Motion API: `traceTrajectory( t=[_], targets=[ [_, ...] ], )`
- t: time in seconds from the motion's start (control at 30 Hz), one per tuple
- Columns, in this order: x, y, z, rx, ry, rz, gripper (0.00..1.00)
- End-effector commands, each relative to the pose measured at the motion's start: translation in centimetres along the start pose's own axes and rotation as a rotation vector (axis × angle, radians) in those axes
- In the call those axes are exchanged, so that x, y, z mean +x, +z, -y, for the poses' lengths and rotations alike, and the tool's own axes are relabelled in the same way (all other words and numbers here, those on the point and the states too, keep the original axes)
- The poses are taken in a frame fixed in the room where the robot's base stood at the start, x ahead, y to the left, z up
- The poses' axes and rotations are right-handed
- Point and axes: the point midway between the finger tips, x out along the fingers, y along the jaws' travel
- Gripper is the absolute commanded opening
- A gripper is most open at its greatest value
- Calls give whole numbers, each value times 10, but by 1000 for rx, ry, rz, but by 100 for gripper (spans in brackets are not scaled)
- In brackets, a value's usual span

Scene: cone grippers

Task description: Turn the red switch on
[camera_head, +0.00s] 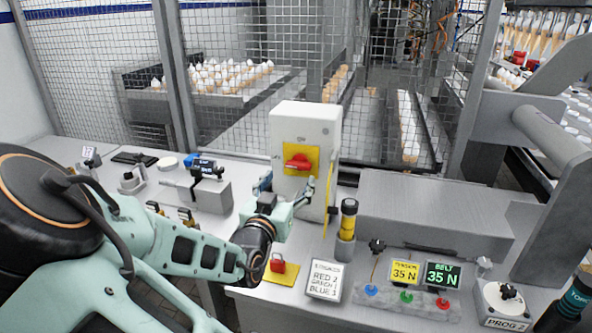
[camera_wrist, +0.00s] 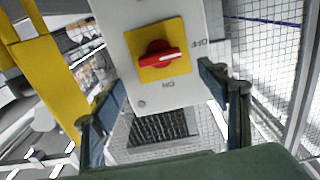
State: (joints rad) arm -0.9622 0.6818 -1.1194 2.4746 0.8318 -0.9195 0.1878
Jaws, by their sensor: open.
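The red switch (camera_head: 299,162) is a rotary handle on a yellow plate (camera_head: 313,154), on the front of an upright white box (camera_head: 305,118). Its handle lies about level. In the wrist view, which is upside down, the red switch (camera_wrist: 158,57) has a white mark pointing towards the side label, which seems to read OFF. The ON label (camera_wrist: 168,84) is at the plate's other edge, above the switch in the head view. My gripper (camera_head: 286,186) is open and empty in front of the box, slightly below the switch. Its fingers (camera_wrist: 162,77) are spread either side, apart from the handle.
A black-and-yellow cylinder (camera_head: 347,219) stands right of the box. A control panel (camera_head: 405,296) is further right. Wire mesh (camera_head: 90,80) stands behind.

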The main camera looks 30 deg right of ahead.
Motion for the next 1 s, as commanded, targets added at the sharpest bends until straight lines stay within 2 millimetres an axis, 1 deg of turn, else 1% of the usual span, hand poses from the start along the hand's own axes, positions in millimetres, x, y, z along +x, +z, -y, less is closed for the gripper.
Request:
traceTrajectory(
  t=[0.03, 0.2, 0.3, 0.43, 0.6, 0.87, 1.0],
  targets=[
    [10, 2, -1, 0, 3, -2, 68],
    [40, 2, -1, 0, 2, -1, 68],
    [54, 2, -1, -1, 2, 0, 68],
    [67, 2, 0, 0, 1, 2, 68],
    [74, 1, 0, 1, 0, 2, 68],
    [75, 1, 0, 0, -1, 3, 68],
    [75, 1, 0, 0, -1, 3, 54]
  ],
)
